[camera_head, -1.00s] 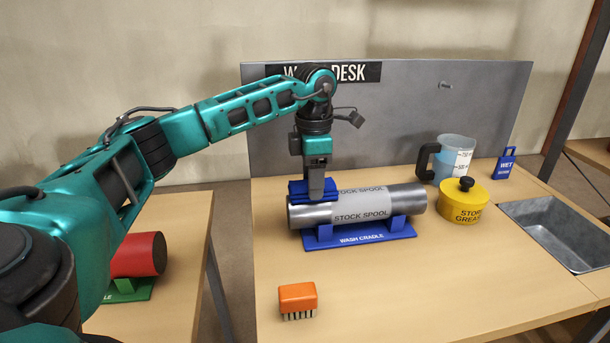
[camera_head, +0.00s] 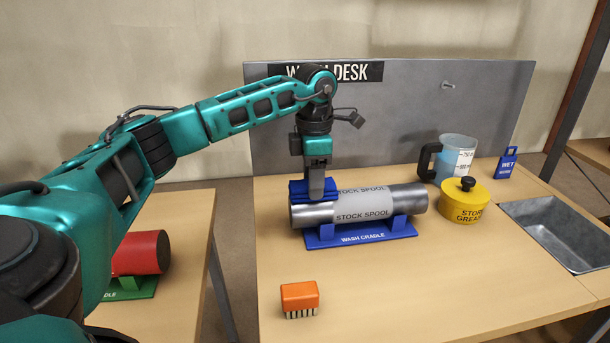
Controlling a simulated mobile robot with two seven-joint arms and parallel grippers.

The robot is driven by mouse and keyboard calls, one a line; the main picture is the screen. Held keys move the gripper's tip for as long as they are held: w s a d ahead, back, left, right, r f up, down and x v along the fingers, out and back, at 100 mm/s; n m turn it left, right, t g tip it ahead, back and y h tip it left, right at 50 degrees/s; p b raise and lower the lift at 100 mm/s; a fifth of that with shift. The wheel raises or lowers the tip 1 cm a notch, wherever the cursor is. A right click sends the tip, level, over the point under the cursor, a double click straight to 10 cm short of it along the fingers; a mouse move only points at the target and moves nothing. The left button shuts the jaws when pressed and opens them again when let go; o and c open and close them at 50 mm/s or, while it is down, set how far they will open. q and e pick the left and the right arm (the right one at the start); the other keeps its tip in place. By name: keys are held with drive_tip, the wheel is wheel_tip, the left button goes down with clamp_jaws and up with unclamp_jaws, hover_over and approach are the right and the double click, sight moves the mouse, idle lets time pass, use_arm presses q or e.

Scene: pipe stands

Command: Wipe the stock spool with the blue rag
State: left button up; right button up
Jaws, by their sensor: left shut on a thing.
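The stock spool (camera_head: 405,200) is a silver metal cylinder with a grey labelled band. It lies on its side on the blue wash cradle (camera_head: 362,236) on the wooden desk. My left gripper (camera_head: 317,190) points down over the spool's left part and is shut on the blue rag (camera_head: 302,190). The rag is a folded blue block on top of the spool's left end and appears to touch it. The gripper hides part of the rag. My right gripper is not in view.
An orange brush (camera_head: 299,298) lies at the desk's front. A yellow store grease pot (camera_head: 464,203), a clear jug (camera_head: 455,160) and a blue wet tag (camera_head: 507,163) stand right, near a sunken metal basin (camera_head: 560,232). A red cylinder (camera_head: 140,253) lies on a separate left table.

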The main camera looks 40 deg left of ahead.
use_arm(q)
drive_tip(key=shift+w+d+f, duration=0.1)
drive_tip(key=shift+w+d, duration=0.05)
drive_tip(key=shift+d, duration=0.05)
drive_tip(key=shift+s+a, duration=0.95)
drive_tip(key=shift+s, duration=0.1)
drive_tip(key=shift+w+d+p, duration=0.3)
drive_tip(key=shift+w+d, duration=0.2)
drive_tip(key=shift+w, duration=0.1)
drive_tip(key=shift+w+d, duration=0.45)
drive_tip(key=shift+w, duration=0.05)
drive_tip(key=shift+p, duration=0.3)
drive_tip(key=shift+r+p, duration=0.8)
drive_tip(key=shift+r, duration=0.25)
